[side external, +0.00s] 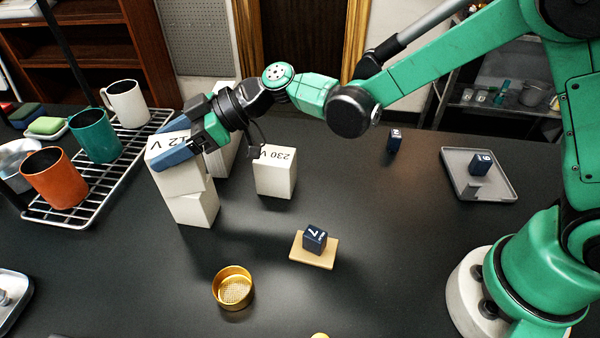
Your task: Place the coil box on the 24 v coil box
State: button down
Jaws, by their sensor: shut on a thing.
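My gripper (180,153) is at the left of the table, shut on a white box marked 12 V (176,178). The 12 V box is directly above another white box (196,209) that stands on the table. The upper box sits slightly left of the lower one, and I see no clear gap between them. The lower box's label is hidden, so I cannot tell whether it is the 24 V one. A white box marked 230 V (275,174) stands to the right. Another white box (225,160) stands behind my gripper, partly hidden and its label unseen.
A wire rack (112,178) with orange, teal and white mugs is close on the left. A blue cube (314,238) sits on a wooden block (313,256), near a brass filter basket (233,290). A grey tray (458,167) is at right.

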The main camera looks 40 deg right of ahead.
jog(key=shift+c, duration=0.2)
grip_release()
jog(key=shift+r, duration=0.1)
jog(key=v, duration=1.1)
jog(key=s+d+f+m+t+h, duration=0.1)
jog(key=s+d+m+h, duration=0.4)
jog(key=d, duration=0.3)
jog(key=s+d+f+m+h, duration=0.2)
jog(key=s+d+m+h, duration=0.3)
jog(key=d+m+h, duration=0.2)
jog(key=shift+d+f+m+t+h, duration=0.15)
jog(key=shift+d+m+t+h, duration=0.2)
jog(key=shift+d+m, duration=0.3)
jog(key=shift+o, duration=0.2)
jog(key=shift+a, duration=0.1)
